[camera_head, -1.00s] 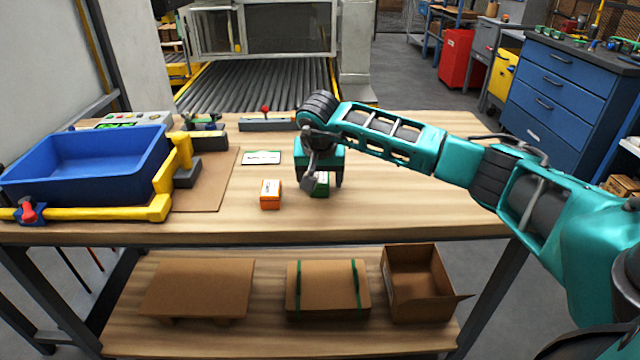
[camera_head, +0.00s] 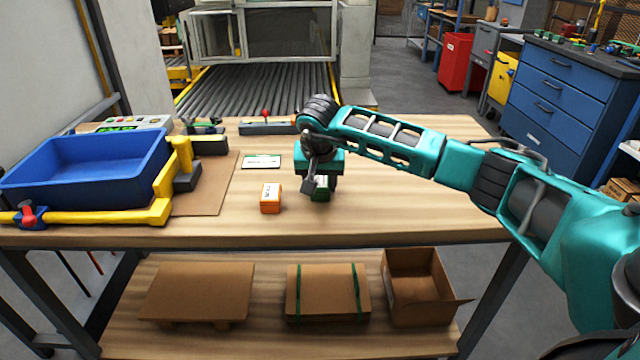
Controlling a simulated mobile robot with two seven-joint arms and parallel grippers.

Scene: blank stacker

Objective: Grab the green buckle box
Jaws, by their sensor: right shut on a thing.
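The green buckle box (camera_head: 321,188) is a small green box with a pale patch, on or just above the wooden table near its middle. My right gripper (camera_head: 320,187) comes down over it from above, with its fingers closed around the box. The gripper and wrist hide much of the box. I cannot tell whether its underside touches the table. My left gripper is not in view.
An orange box (camera_head: 270,198) stands just left of the right gripper. A white card (camera_head: 262,162) lies behind it. A blue bin (camera_head: 88,170) in a yellow frame fills the table's left. The table's right side (camera_head: 430,215) is clear.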

